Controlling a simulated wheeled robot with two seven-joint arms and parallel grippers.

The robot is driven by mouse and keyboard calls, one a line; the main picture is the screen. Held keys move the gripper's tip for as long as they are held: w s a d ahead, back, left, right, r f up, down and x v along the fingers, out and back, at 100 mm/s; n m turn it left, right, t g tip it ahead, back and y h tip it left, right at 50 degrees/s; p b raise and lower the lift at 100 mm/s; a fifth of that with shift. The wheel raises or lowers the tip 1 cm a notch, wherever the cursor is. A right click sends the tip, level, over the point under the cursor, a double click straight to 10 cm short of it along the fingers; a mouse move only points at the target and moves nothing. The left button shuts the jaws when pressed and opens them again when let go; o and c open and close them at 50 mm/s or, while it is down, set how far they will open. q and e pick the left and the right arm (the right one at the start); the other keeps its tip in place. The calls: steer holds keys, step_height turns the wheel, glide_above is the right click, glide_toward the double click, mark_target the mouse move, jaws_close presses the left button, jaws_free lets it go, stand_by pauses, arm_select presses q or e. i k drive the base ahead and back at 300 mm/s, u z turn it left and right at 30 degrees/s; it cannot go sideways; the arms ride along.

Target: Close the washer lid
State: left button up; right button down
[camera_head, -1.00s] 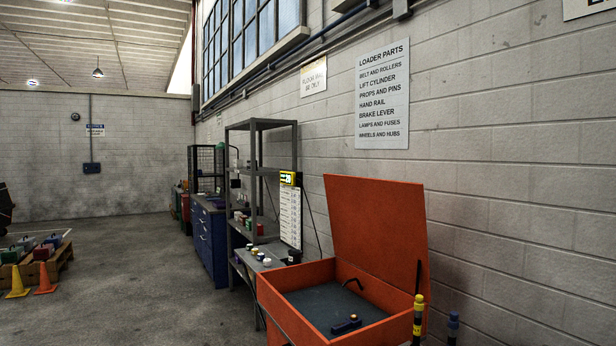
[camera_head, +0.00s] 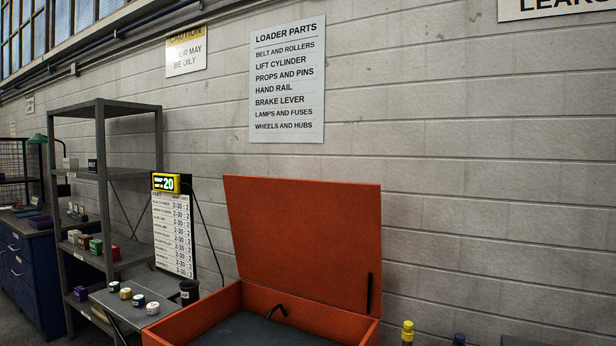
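The orange washer's lid (camera_head: 305,240) stands open, raised upright at the back of the washer tub (camera_head: 216,307) near the wall. A black bar (camera_head: 370,293) shows at the lid's right side. The front of the tub is cut off by the lower edge. Neither of my grippers is in view.
A small bench (camera_head: 130,308) with several small jars and a dark cup stands left of the washer, below a chart board (camera_head: 173,232). A grey shelf rack (camera_head: 104,190) stands behind it. A yellow-capped post (camera_head: 407,333) rises at the washer's right.

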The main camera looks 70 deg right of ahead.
mark_target(320, 241)
steer(key=z, duration=0.85)
steer(key=i, duration=1.1)
steer(key=z, duration=1.2)
